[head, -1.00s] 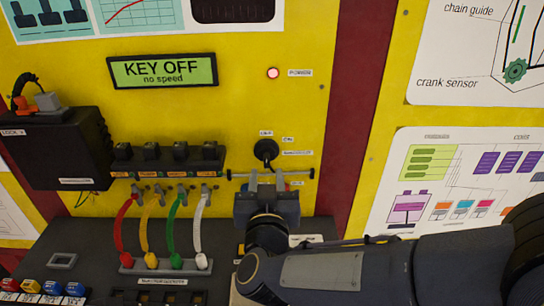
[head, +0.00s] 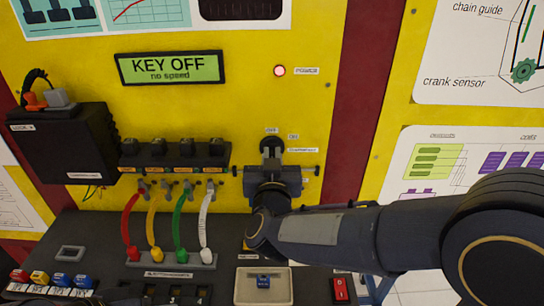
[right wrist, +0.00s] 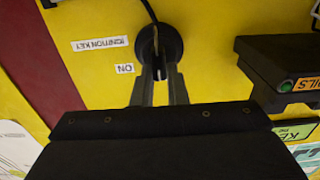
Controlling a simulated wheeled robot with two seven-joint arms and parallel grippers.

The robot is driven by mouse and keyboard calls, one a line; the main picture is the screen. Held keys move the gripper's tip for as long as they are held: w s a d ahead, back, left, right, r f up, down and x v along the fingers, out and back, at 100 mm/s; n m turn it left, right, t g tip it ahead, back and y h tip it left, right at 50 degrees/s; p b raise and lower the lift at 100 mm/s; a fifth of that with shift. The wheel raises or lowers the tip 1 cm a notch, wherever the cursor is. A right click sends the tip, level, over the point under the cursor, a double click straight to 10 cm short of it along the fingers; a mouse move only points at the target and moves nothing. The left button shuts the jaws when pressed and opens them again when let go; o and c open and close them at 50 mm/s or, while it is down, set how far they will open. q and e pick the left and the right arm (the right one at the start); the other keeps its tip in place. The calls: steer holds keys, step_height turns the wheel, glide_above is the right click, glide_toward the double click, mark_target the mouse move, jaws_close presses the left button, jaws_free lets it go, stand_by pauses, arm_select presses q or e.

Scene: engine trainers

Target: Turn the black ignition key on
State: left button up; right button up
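The black ignition key (right wrist: 157,70) stands in its round black lock (right wrist: 172,42) on the yellow panel. In the right wrist view it is seen nearly edge-on, with a thin dark cord running up from it. My right gripper (right wrist: 160,72) is open, its fingertips on either side of the key with a gap between them. In the head view my right gripper (head: 272,168) covers the key and most of the lock (head: 270,146). The display (head: 170,68) reads "KEY OFF, no speed".
Left of the lock is a row of black switches (head: 172,152), with coloured cables (head: 182,220) below. A black box (head: 65,145) is further left. The red power lamp (head: 280,71) is lit. A tray (head: 245,293) and a red switch (head: 340,289) lie below my arm.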

jaws_close()
steer(key=shift+d+f+m+b, duration=0.15)
steer(key=shift+d+m+b, duration=0.05)
steer(key=shift+m+b, duration=1.65)
steer(key=shift+d+f+m+b, duration=0.15)
steer(key=shift+d+m+b, duration=0.1)
steer(key=shift+m+b, duration=1.65)
steer(key=shift+d+f+m+b, duration=0.2)
steer(key=shift+m+b, duration=1.35)
steer(key=shift+m, duration=0.6)
steer(key=shift+r, duration=0.1)
steer(key=o, duration=0.7)
jaws_free()
steer(key=shift+s, duration=0.1)
